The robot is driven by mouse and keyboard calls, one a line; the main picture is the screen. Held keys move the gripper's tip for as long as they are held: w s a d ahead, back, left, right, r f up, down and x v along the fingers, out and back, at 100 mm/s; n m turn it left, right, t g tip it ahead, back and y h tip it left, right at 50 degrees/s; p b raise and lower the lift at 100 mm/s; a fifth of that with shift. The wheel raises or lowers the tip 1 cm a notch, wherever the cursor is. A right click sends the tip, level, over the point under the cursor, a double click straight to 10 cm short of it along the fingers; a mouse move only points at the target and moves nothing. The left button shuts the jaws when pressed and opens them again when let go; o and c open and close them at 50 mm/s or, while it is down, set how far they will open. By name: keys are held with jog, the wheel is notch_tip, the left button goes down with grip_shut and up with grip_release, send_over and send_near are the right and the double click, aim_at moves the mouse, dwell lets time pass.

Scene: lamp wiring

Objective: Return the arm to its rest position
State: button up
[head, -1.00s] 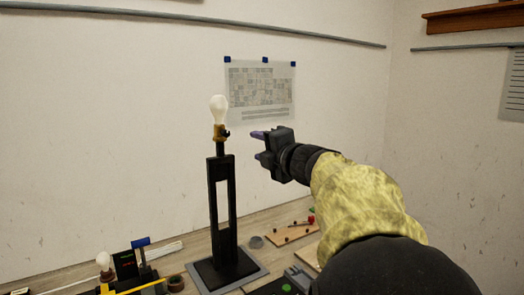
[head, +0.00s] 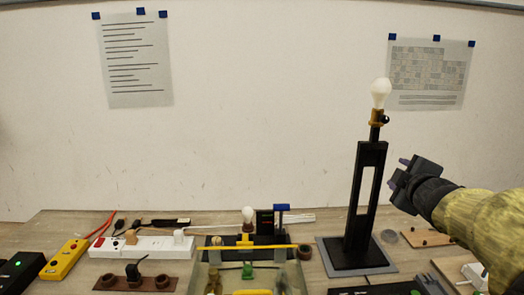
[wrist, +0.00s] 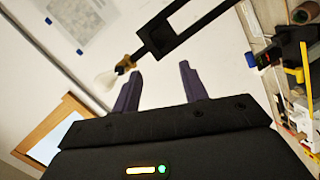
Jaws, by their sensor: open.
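My gripper (head: 399,172) is just right of the black lamp (head: 363,195) in the head view, at about the height of the upper part of its frame. Its two purple-grey fingers (wrist: 155,90) are apart and nothing shows between them. The lamp stands upright on a grey mat (head: 324,262), with a white bulb (head: 380,92) in a brass socket (head: 376,117) on top. In the wrist view the bulb (wrist: 106,81) and black frame (wrist: 180,30) appear tilted beyond the fingers. My arm in its yellow sleeve reaches in from the right edge.
The bench carries a white power strip (head: 146,246), a yellow box (head: 65,259), a brown socket board (head: 120,283) and a rig with a small bulb (head: 248,215). A wooden board (head: 427,237) lies below my gripper.

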jog(key=s+a+f+m+g+p, duration=0.25)
jog(key=a+f+m+g, duration=0.2)
jog(key=f, duration=0.35)
jog(key=s+a+f+m+g+p, duration=0.1)
jog(key=s+a+f+m+g, duration=0.3)
jog(key=f, duration=0.4)
jog(key=s+a+f+m+g+y, duration=0.1)
jog(key=s+a+f+g, duration=0.1)
jog(key=s+a+f, duration=0.2)
jog(key=s+a+f+m+g+y+p, duration=0.1)
jog(key=s+a+f+m+g, duration=0.1)
jog(key=s+a+f, duration=0.3)
jog(key=s, duration=0.4)
jog(key=shift+s+g, duration=0.3)
jog(key=shift+g, duration=0.05)
